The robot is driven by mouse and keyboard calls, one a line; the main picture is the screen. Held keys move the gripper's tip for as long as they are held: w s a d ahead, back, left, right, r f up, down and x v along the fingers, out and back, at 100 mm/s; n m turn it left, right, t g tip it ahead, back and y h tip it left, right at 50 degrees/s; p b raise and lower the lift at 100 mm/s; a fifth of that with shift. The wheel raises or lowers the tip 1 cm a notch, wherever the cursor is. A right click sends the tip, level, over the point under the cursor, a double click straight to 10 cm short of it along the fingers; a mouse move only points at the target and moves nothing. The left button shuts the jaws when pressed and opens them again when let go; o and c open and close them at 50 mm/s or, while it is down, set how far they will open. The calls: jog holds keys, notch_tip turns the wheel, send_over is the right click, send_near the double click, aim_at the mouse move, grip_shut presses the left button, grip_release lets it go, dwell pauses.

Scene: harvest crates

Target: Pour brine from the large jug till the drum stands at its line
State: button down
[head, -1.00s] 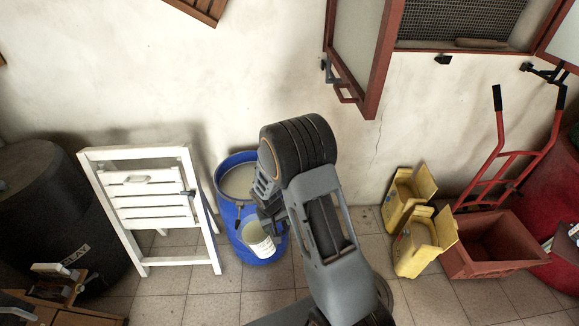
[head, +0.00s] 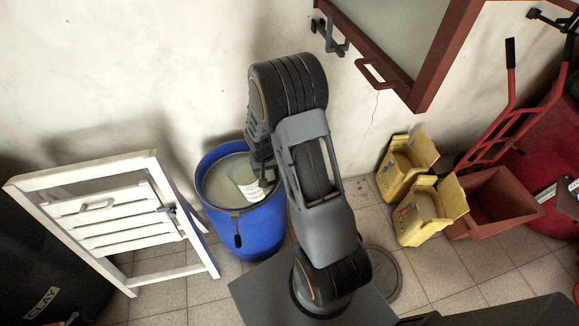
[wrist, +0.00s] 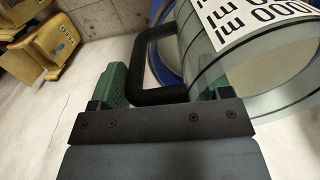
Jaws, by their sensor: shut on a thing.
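The blue drum (head: 262,225) stands on the tiles by the wall, left of my arm, open at the top with pale liquid inside. Its line cannot be made out. The clear jug (head: 246,180), with a white label, is over the right part of the drum's mouth. In the wrist view the jug (wrist: 285,88) shows "1000 ml" print and a black handle (wrist: 142,62). My gripper (head: 266,172) is shut on the handle; its green fingers also show in the wrist view (wrist: 163,92). The jug looks slightly tilted; no stream is visible.
Yellow containers (head: 425,212) and a red-brown crate (head: 490,205) stand right, by a red hand truck (head: 500,135).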

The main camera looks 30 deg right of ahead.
jog(key=d+r+m+g+b, duration=0.1)
jog(key=d+m+b, duration=0.1)
jog(key=d+m, duration=0.3)
jog(key=shift+s+d+m, duration=0.2)
jog(key=shift+d+m, duration=0.1)
jog(key=shift+d, duration=1.1)
